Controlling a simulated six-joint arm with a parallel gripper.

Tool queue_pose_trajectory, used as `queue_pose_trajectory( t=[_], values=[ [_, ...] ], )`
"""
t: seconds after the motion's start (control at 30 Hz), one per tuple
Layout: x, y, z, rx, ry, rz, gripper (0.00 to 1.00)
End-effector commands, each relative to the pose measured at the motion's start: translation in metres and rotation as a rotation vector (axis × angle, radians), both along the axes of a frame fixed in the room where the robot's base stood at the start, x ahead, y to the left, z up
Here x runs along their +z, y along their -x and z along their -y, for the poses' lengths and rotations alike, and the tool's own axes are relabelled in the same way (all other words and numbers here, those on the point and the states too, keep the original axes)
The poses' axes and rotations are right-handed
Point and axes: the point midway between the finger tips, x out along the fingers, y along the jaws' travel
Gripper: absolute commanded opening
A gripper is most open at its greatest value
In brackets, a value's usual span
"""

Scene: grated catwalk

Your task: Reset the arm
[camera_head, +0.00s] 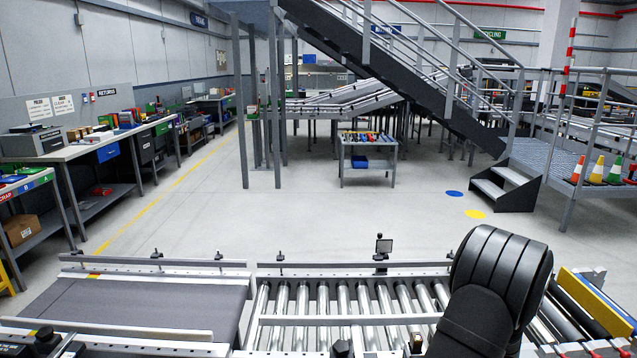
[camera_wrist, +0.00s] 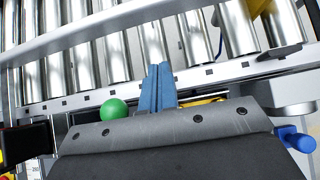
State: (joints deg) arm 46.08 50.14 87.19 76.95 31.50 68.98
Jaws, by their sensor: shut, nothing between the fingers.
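My gripper (camera_wrist: 159,70) shows in the wrist view as two blue fingers side by side, shut with nothing between them. Its tips point toward the metal rollers (camera_wrist: 118,58) of a conveyor and the rail along their edge. Whether the fingers touch the rail cannot be told. In the head view my black arm rises at the lower right, over the roller conveyor (camera_head: 325,300), and the gripper itself is not visible there.
A green ball-shaped knob (camera_wrist: 114,109) sits just left of the fingers, and a blue knob (camera_wrist: 298,139) is at the right. In the head view a grey belt (camera_head: 130,303) adjoins the rollers. Beyond them are open floor, a small tool cart (camera_head: 367,160) and metal stairs (camera_head: 420,85).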

Motion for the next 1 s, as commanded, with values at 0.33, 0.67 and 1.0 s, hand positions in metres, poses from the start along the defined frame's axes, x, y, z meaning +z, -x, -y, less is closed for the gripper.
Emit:
queue_pose_trajectory(
  t=[0.33,0.67,1.0],
  values=[
    [0.045,0.043,0.001,-0.002,0.002,0.002,0.00],
    [0.066,0.043,-0.027,0.201,0.073,-0.013,0.00],
    [0.069,0.011,-0.088,0.666,0.239,-0.032,0.00]
  ],
)
